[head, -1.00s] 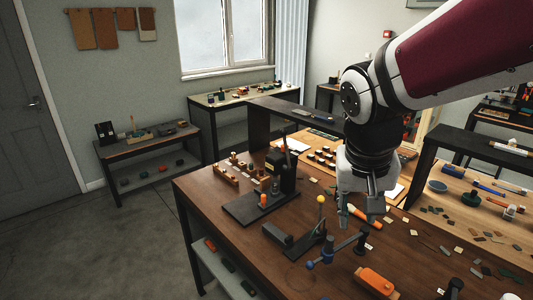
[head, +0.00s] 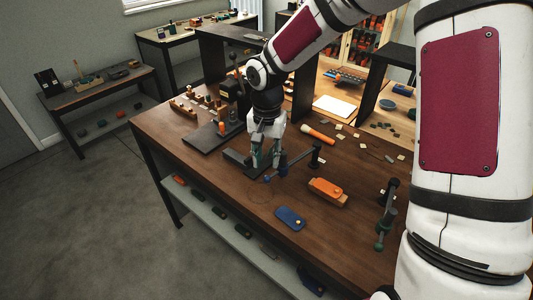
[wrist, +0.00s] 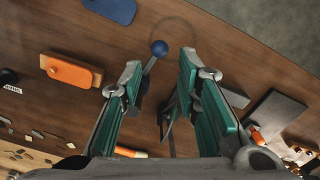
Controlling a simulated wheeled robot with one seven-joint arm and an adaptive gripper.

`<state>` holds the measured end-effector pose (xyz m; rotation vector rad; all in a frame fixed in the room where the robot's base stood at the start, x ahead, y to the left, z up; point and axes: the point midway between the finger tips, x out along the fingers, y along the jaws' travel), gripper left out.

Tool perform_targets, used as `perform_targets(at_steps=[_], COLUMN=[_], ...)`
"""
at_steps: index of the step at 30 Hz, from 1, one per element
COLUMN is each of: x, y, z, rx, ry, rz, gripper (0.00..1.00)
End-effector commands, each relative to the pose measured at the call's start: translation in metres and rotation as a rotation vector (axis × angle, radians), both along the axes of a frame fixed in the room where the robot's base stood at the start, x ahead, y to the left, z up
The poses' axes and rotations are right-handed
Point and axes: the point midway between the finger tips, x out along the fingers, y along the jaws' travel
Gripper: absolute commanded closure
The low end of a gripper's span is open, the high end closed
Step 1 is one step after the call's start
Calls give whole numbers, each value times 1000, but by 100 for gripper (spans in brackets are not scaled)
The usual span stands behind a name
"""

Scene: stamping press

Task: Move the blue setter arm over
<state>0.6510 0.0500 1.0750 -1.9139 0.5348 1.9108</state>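The setter arm shows in the head view as a dark bar (head: 298,157) with a blue ball end (head: 267,178), pivoting at a small dark post (head: 316,153). My gripper (head: 265,164) is low over the table beside the ball end, at the dark fixture (head: 236,160). In the wrist view the blue ball (wrist: 159,48) lies just beyond the gap between my green-padded fingers (wrist: 160,66). The fingers are apart. The grey rod behind the ball runs down beside the left finger. The finger hides part of it, so I cannot tell whether they touch.
An orange marker-like tool (head: 317,133) lies behind. A black press (head: 232,100) stands at the back left. The front-left tabletop is clear.

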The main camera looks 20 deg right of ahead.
Motion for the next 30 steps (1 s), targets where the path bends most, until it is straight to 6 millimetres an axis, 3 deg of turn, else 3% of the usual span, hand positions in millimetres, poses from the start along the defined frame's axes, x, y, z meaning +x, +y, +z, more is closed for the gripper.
perform_targets(at_steps=[16,19,20,30], x=[2,0,0,-3], y=[-1,0,0,-1], z=[-76,-70,-70,-68], rx=[0,-1,-1,-1], ry=[4,1,1,0], rz=[2,1,2,2], gripper=[70,93,96,97])
